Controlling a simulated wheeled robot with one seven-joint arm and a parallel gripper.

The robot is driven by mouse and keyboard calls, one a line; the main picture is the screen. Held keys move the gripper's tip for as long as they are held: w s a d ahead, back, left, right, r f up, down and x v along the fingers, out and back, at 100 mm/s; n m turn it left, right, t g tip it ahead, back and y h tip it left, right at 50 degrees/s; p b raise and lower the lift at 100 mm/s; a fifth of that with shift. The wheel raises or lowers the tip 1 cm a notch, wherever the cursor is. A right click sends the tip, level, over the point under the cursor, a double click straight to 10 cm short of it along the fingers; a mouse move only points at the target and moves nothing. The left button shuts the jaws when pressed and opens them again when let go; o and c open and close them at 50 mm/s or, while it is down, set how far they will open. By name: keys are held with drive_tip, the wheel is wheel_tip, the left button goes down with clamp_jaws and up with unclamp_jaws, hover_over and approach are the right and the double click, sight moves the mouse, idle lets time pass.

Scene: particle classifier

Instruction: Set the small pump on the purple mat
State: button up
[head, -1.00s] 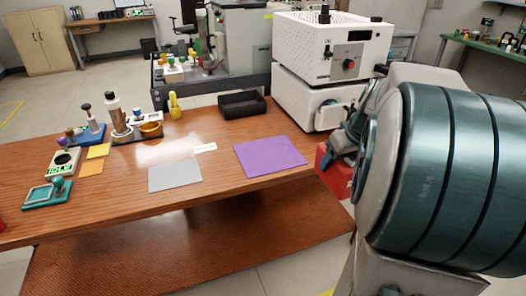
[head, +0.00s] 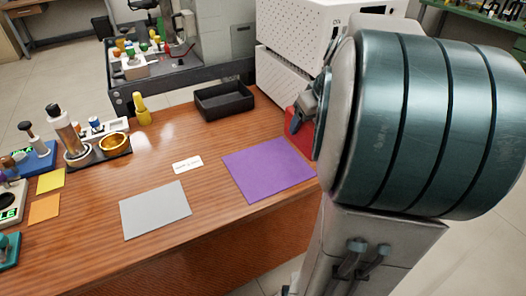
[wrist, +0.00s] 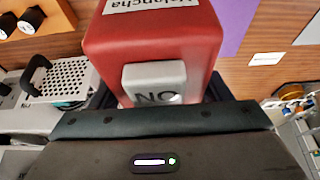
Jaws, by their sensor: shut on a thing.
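The small pump looks like a red box (wrist: 150,42) with a white name label and a grey switch marked ON. It fills the upper middle of the wrist view, and its red side (head: 300,134) shows in the head view beside the mat's right edge. My gripper (wrist: 158,98) is shut on it; in the head view my arm hides most of the gripper. The purple mat (head: 268,171) lies flat and bare on the wooden table, and part of it shows in the wrist view (wrist: 232,24). I cannot tell whether the pump touches the table.
A white machine (head: 300,42) stands behind the pump. A black tray (head: 224,100) sits beyond the mat. A grey mat (head: 155,209) and a white card (head: 187,164) lie left of the purple mat. A gold bowl (head: 114,144) and other small tools stand farther left.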

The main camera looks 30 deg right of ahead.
drive_tip(key=shift+w+a+f+b, duration=0.3)
drive_tip(key=shift+w+a+f, duration=1)
drive_tip(key=shift+f, duration=0.45)
drive_tip(key=shift+w+a+f+b, duration=0.35)
drive_tip(key=shift+w+a+f, duration=0.8)
drive_tip(key=shift+a+f, duration=0.4)
drive_tip(key=shift+w+a+f+b, duration=0.3)
drive_tip(key=shift+w+a+f, duration=0.9)
drive_tip(key=shift+f, duration=0.7)
drive_tip(key=shift+f, duration=0.2)
drive_tip(key=o, duration=1.5)
drive_tip(key=shift+c, duration=0.2)
drive_tip(key=shift+r, duration=0.15)
